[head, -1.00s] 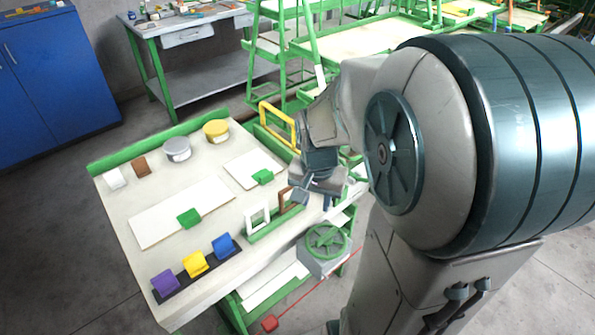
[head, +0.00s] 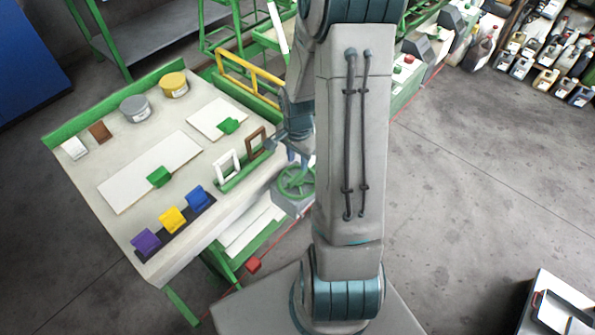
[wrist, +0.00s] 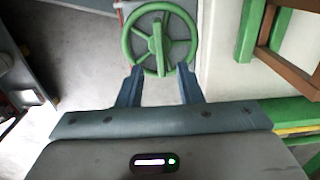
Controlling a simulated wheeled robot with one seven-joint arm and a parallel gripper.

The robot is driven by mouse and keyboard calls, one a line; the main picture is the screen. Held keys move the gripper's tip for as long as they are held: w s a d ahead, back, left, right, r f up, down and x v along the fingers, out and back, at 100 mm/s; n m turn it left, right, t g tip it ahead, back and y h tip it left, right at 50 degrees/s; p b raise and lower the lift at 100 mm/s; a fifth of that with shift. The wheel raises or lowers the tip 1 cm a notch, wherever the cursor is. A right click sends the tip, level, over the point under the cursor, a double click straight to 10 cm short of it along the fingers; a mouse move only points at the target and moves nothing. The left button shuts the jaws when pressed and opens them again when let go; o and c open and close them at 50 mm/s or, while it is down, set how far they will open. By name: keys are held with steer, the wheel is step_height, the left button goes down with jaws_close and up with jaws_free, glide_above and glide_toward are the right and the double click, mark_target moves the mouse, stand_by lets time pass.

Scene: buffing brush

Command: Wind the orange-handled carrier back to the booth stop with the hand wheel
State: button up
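The green hand wheel (head: 297,182) sits on a grey housing beside the bench's right side, partly hidden by my arm in the head view. In the wrist view the hand wheel (wrist: 159,35) shows its rim, spokes and a green bar or knob across its middle. My gripper (wrist: 160,72) is open and empty, its two blue-grey fingers spread on either side of the wheel's near rim. I cannot tell whether they touch it. In the head view my gripper (head: 298,155) is just above the wheel. I cannot make out an orange-handled carrier or the booth stop.
The bench (head: 95,205) holds purple, yellow and blue blocks, white panels with green blocks, and two cans. White and brown frames stand in a green rack (head: 245,168) near the wheel.

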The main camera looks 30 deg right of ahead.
mark_target(298, 174)
step_height(298, 174, down, 7)
steer(key=shift+r, duration=0.1)
stand_by(0.3)
jaws_close()
